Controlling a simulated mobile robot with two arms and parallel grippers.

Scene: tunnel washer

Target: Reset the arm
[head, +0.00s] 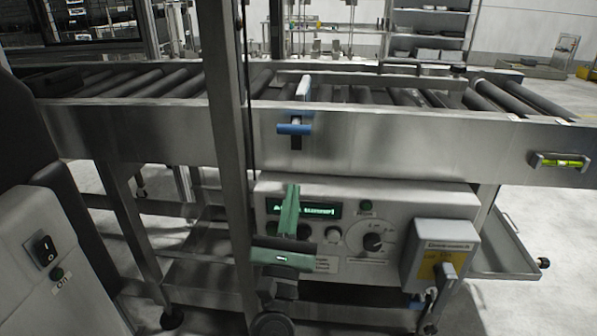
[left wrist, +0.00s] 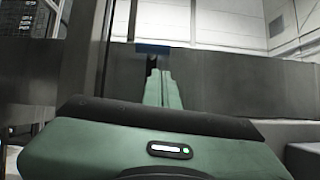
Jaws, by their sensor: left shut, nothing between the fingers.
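My left gripper (head: 292,190) is green and shut with nothing between its fingers. In the head view it points upward in front of the control panel (head: 375,262), covering part of its lit display (head: 318,209). In the left wrist view its shut fingers (left wrist: 162,74) point up toward a grey metal beam (left wrist: 215,68). Above it in the head view, a blue-handled lever (head: 295,129) sits in a slot of the conveyor's side rail (head: 400,140). A gap shows between the fingertips and that handle. My right gripper is not in view.
A vertical metal post (head: 228,150) stands just left of my gripper. A grey switch box (head: 438,258) juts out at the panel's right. A roller conveyor (head: 160,85) runs behind the rail. A spirit level (head: 560,162) is on the rail at right. Clear floor (head: 530,292) shows at lower right.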

